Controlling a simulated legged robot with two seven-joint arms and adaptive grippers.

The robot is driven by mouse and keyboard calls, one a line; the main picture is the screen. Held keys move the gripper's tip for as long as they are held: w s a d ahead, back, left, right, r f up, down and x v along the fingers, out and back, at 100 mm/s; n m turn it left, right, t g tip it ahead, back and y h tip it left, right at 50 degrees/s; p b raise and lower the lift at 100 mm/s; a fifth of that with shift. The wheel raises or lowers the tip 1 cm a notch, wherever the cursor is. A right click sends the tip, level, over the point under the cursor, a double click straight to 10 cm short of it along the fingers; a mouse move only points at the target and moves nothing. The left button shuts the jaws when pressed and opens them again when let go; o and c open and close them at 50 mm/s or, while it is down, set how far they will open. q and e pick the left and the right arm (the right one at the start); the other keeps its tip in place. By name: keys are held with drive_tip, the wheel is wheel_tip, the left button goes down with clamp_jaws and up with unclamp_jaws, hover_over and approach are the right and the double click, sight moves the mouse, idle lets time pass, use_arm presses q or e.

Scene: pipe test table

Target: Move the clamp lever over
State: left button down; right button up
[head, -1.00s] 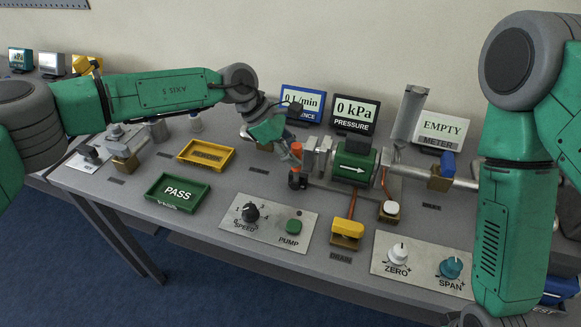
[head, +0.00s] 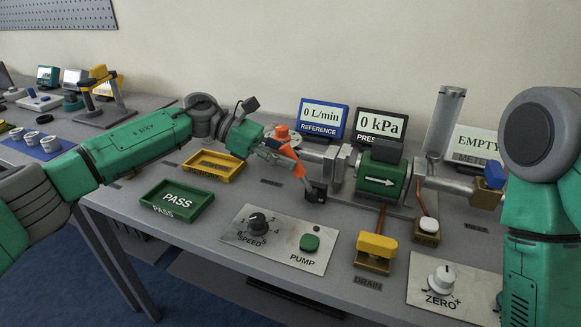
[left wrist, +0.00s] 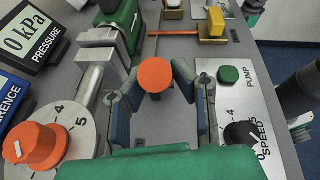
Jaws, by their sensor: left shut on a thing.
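The clamp lever (head: 299,167) is an orange handle rising from a small black base (head: 316,192) in front of the pipe. In the head view it leans up and to the left. My left gripper (head: 284,153) is shut on its upper end. In the left wrist view the lever's round orange end (left wrist: 155,75) sits between the two fingers. The fingers hide part of the handle in the head view. My right gripper is outside the head view; only my right arm shows at the right edge.
An orange dial knob (left wrist: 35,148) on a numbered disc is close beside my left gripper. The green pipe section (head: 383,181) and grey clamp blocks (head: 343,164) stand to the right. The pump panel (head: 279,239) lies in front. A yellow tray (head: 212,167) and green PASS tray (head: 176,202) lie left.

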use_arm(q)
drive_tip(key=shift+w+r, duration=0.2)
drive_tip(key=shift+r, duration=0.1)
drive_tip(key=c, duration=1.6)
unclamp_jaws()
drive_tip(key=shift+o, duration=1.3)
drive_tip(key=shift+d+f, duration=0.1)
drive_tip(key=shift+f, duration=0.1)
drive_tip(key=v, duration=1.2)
drive_tip(key=shift+f, duration=0.2)
drive_tip(key=shift+w, duration=0.15)
